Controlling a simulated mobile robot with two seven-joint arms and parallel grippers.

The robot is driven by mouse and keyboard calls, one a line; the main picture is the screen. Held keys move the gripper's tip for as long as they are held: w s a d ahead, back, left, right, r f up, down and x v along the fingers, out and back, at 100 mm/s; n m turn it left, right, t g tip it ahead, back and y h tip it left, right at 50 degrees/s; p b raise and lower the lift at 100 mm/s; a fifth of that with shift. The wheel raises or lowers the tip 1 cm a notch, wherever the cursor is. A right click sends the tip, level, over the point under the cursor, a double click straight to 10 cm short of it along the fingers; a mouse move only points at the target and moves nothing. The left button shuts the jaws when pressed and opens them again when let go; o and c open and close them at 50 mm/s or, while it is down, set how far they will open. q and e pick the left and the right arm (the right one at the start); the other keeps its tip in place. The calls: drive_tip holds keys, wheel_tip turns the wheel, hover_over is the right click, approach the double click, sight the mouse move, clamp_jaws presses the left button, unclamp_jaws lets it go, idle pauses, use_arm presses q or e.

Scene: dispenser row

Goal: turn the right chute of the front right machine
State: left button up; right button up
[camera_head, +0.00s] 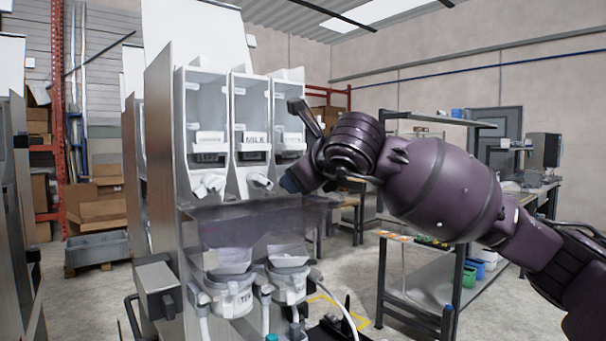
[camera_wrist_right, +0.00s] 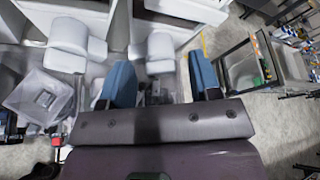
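The dispenser machine (camera_head: 215,140) stands in front of me with three clear canisters side by side. The left chute (camera_head: 208,186) and the middle chute (camera_head: 260,181) show below their canisters in the head view. The right chute is hidden behind my right gripper (camera_head: 290,184) there. In the right wrist view, my right gripper (camera_wrist_right: 162,84) has its two blue fingers well apart. A white chute (camera_wrist_right: 160,48) lies between and just beyond the fingertips, seemingly the right one. I cannot tell whether they touch it. My left gripper is not in view.
Mixing cups (camera_head: 232,298) with hoses hang below the chutes. Another machine (camera_head: 18,200) stands at the left edge. A shelf cart (camera_head: 425,290) with bins stands right behind my arm. Cardboard boxes (camera_head: 100,205) lie at the far left.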

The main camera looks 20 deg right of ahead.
drive_tip(key=v, duration=1)
drive_tip(key=shift+s+p, duration=0.4)
drive_tip(key=shift+r, duration=0.15)
